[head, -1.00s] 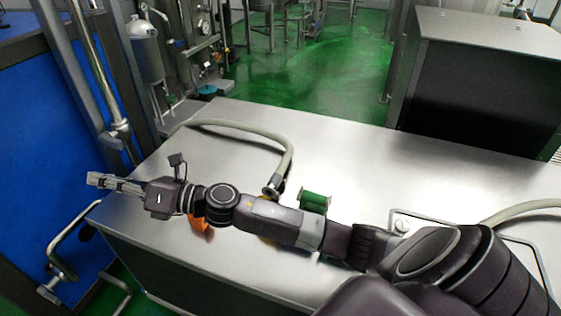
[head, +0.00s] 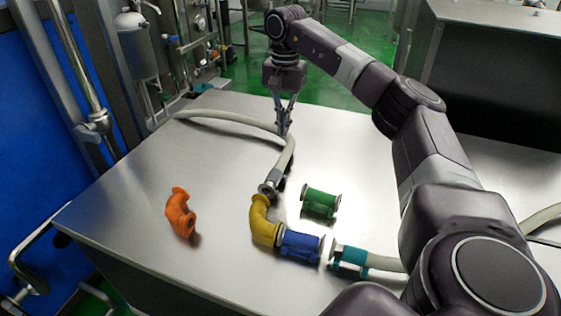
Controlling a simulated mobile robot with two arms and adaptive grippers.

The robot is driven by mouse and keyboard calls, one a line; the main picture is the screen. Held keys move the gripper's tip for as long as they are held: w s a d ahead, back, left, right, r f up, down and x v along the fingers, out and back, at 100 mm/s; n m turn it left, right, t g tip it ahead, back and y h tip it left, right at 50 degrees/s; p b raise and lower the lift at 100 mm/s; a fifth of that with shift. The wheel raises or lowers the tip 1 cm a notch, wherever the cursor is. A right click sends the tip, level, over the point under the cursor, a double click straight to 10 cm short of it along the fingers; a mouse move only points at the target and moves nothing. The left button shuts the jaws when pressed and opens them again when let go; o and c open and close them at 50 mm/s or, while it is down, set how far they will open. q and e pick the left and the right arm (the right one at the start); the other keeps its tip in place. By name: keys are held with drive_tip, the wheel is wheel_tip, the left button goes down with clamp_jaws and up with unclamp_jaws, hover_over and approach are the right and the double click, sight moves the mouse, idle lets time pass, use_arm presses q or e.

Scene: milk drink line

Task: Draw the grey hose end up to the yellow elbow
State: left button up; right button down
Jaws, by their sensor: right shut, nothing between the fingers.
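The grey hose (head: 226,119) curves over the back of the steel table, and its metal end (head: 268,187) is at the upper flange of the yellow elbow (head: 262,226). They look touching or almost so; I cannot tell if a small gap is left. The elbow's lower end meets a blue pipe piece (head: 300,246). My right gripper (head: 284,128) points down at the hose's bend, behind its metal end. Its fingers are shut with nothing between them. My left gripper is not in view.
A green spool piece (head: 320,202) stands right of the elbow. An orange elbow (head: 181,213) lies at the left. A second grey hose with a teal band (head: 349,259) ends a short gap right of the blue piece. The table's left part is mostly clear.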

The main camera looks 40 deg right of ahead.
sight(276, 169)
drive_tip(key=f, duration=0.3)
drive_tip(key=f+b, duration=0.1)
drive_tip(key=f, duration=0.2)
drive_tip(key=f+b, duration=0.1)
drive_tip(key=f, duration=0.3)
drive_tip(key=shift+s+d, duration=0.3)
drive_tip(key=shift+s+a+r, duration=0.1)
drive_tip(key=shift+s+a, duration=0.2)
drive_tip(key=shift+a, duration=0.35)
drive_tip(key=shift+s+a+r, duration=0.1)
drive_tip(key=shift+s+a, duration=0.2)
drive_tip(key=shift+a, duration=0.3)
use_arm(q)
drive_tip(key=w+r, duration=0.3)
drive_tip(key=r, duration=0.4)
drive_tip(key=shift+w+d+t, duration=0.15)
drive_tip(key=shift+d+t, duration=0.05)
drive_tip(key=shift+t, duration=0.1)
use_arm(e)
drive_tip(key=shift+s+a, duration=0.25)
drive_tip(key=shift+a, duration=0.3)
drive_tip(key=shift+a, duration=0.1)
